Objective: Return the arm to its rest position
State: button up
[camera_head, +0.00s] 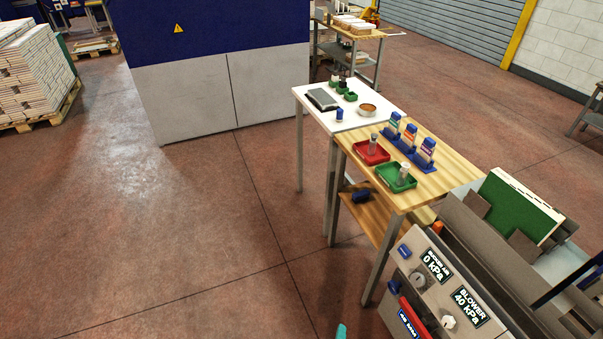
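My gripper does not show in the head camera view, so its opening and anything in it are hidden. A small teal piece (341,331) pokes up at the bottom edge; I cannot tell what it belongs to. The wooden table (450,150) holds a red tray (371,153) and a green tray (396,178). A small pale, upright object stands in each tray. Several blue holders with boxes (409,140) stand in a row behind the trays.
A white table (312,112) adjoins the wooden one, with a scale-like device (322,99) and a brown bowl (367,109). A machine with a control panel (436,287) fills the lower right. A large blue and grey cabinet (215,75) stands behind.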

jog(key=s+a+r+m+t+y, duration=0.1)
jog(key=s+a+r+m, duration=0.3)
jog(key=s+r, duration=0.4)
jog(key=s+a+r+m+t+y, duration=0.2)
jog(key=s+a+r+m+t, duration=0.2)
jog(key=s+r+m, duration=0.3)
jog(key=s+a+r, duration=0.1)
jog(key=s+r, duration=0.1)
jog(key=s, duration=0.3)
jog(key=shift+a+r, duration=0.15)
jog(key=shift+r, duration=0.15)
